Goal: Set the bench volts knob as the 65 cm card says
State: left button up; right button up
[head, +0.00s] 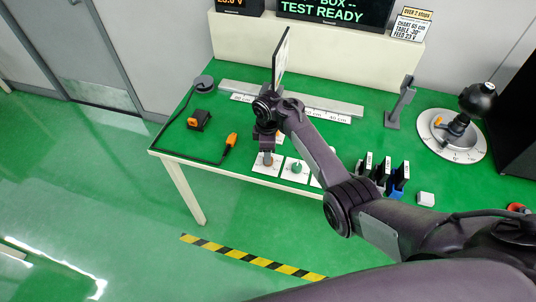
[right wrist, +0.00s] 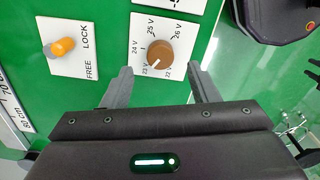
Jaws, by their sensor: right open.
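The brown volts knob (right wrist: 158,53) sits on a white dial plate (right wrist: 140,25) marked 22 V to 26 V. Its white line points at about 23 V in the right wrist view. My right gripper (right wrist: 160,72) is open, with one finger on each side of the knob, apart from it. In the head view the right gripper (head: 267,146) hangs over the knob (head: 268,159) at the bench's front edge. The card (head: 408,31) on the back panel reads chart 65 cm, table -30°, feed 23 V. My left gripper is not in view.
An orange lever (right wrist: 62,46) stands on a LOCK/FREE plate near the knob. A green knob (head: 297,168) is to the right. A cm-marked rail (head: 235,90) carries an upright panel (head: 281,58). A round dial base (head: 470,145) stands at right. A screen (head: 330,10) reads TEST READY.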

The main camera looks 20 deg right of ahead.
jog(key=shift+r, duration=1.6)
jog(key=shift+s+d, duration=0.1)
jog(key=s+m, duration=0.1)
jog(key=s, duration=0.1)
jog(key=s+d+f+m, duration=0.1)
jog(key=s, duration=0.2)
jog(key=s+d+f+m+t, duration=0.1)
jog(key=s, duration=0.1)
jog(key=shift+s+m, duration=0.15)
jog(key=shift+m, duration=0.25)
jog(key=s+r+m+t, duration=0.1)
jog(key=s+r+m, duration=0.4)
jog(key=s, duration=0.5)
jog(key=s+r+m+t, duration=0.25)
jog(key=s+r, duration=0.35)
jog(key=s, duration=0.5)
notch_tip(320, 180, down, 33)
jog(key=s+g+b, duration=0.2)
jog(key=b, duration=0.1)
jog(key=s+d+f+g+b, duration=0.1)
jog(key=s+d+f, duration=0.2)
jog(key=s+f, duration=1.5)
jog(key=shift+s+d+f, duration=0.15)
jog(key=shift+s+f, duration=0.2)
jog(key=shift+s, duration=0.3)
